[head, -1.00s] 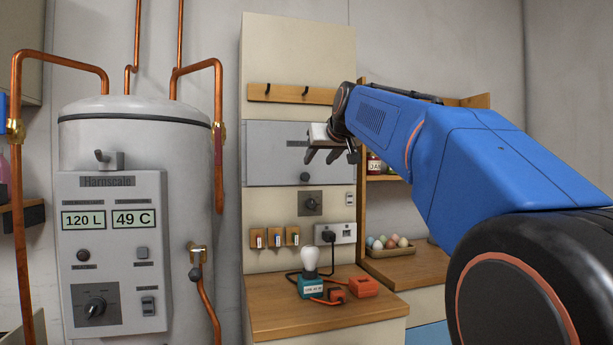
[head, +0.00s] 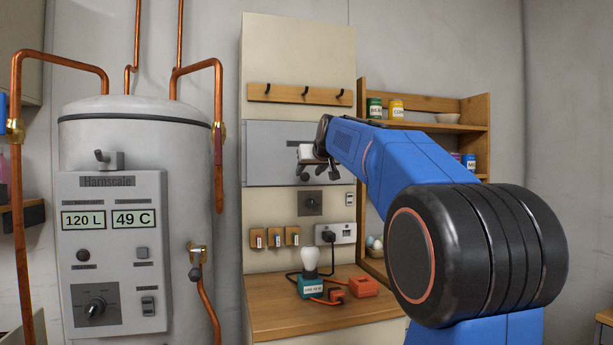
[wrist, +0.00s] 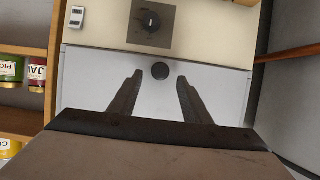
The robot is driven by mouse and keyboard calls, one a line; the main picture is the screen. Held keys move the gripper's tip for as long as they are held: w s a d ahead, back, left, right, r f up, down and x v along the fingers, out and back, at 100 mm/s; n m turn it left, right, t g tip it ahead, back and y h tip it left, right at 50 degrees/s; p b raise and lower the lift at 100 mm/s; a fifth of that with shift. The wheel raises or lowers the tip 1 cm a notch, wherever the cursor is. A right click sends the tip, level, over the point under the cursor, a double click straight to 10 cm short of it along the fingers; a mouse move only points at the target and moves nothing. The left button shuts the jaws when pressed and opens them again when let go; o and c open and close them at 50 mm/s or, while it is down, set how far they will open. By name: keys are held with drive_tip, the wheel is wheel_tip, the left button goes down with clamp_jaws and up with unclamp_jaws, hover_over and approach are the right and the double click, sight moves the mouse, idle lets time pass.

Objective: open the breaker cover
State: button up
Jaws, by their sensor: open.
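The breaker cover (head: 270,155) is a wide grey panel on the cream cabinet, and it looks closed. In the wrist view the cover (wrist: 222,95) appears upside down, with a round dark knob (wrist: 160,70) near its edge. My gripper (head: 318,174) is in front of the cover's lower right part. In the wrist view my gripper (wrist: 160,79) is open and empty, its two fingers pointing at the cover. The knob appears between and just past the fingertips; I see no contact. In the head view the gripper overlaps the knob area.
A dark rotary switch (head: 310,202) and a small white switch (head: 349,199) sit below the cover. A hook rail (head: 270,93) is above it. A shelf (head: 425,127) with jars stands right. A bulb (head: 310,260) and plugs sit on the wooden counter (head: 275,325). A boiler (head: 140,140) stands left.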

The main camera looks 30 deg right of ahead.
sight(305, 175)
drive_tip(key=shift+x, duration=1.9)
clamp_jaws()
